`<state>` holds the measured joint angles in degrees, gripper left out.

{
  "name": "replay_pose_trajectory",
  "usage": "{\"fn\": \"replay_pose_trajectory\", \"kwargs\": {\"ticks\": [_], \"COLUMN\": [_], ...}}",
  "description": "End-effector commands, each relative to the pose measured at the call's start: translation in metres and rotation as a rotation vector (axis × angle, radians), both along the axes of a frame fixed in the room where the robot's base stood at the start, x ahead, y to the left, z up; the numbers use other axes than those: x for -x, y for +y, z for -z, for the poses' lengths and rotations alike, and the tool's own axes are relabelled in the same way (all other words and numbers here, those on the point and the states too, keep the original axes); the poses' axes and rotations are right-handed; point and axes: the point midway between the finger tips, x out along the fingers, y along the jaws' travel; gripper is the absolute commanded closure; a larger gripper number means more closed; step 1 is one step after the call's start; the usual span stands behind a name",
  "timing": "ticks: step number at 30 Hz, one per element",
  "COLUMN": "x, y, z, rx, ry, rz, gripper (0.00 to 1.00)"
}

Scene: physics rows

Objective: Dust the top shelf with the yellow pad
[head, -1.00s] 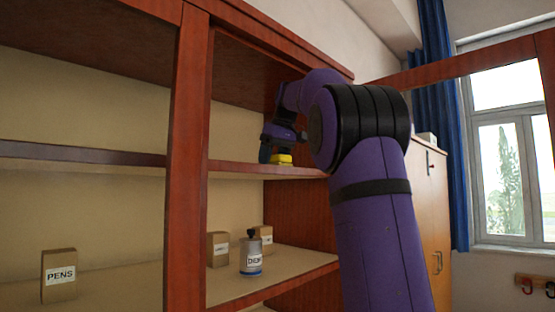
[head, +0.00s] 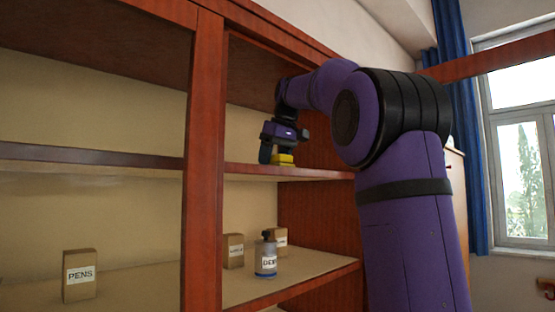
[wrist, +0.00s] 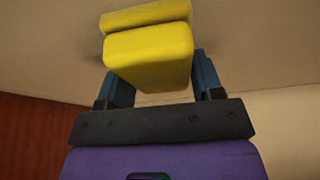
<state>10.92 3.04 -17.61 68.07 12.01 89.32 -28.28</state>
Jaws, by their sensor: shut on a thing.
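My gripper (head: 281,156) reaches into the right-hand bay of the wooden shelf unit, pointing down over the top shelf (head: 315,173). It is shut on the yellow pad (head: 283,160), which sits at the shelf's surface; I cannot tell how firmly it presses. In the wrist view the pad (wrist: 150,55) is held between the two blue-grey fingers, with its wider yellow part against the pale shelf surface. No other object shows on this part of the top shelf.
A wooden upright (head: 203,160) stands left of my gripper. The shelf below holds a labelled bottle (head: 266,257), small boxes (head: 233,251) behind it, and a PENS box (head: 79,275) farther left. A window (head: 520,150) is at the right.

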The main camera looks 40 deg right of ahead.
Motion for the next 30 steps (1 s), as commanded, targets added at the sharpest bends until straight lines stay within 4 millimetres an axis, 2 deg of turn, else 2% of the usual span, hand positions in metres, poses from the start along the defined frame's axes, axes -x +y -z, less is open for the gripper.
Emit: {"fn": "replay_pose_trajectory", "kwargs": {"ticks": [9,19,30], "x": [0.001,0.001,0.002], "y": [0.025,0.037,0.065], "z": [0.001,0.002,0.000], "rx": [0.000,0.000,-0.001], "ry": [0.000,0.000,0.001], "rz": [-0.003,-0.004,-0.006], "gripper": [0.66,0.66,0.66]}}
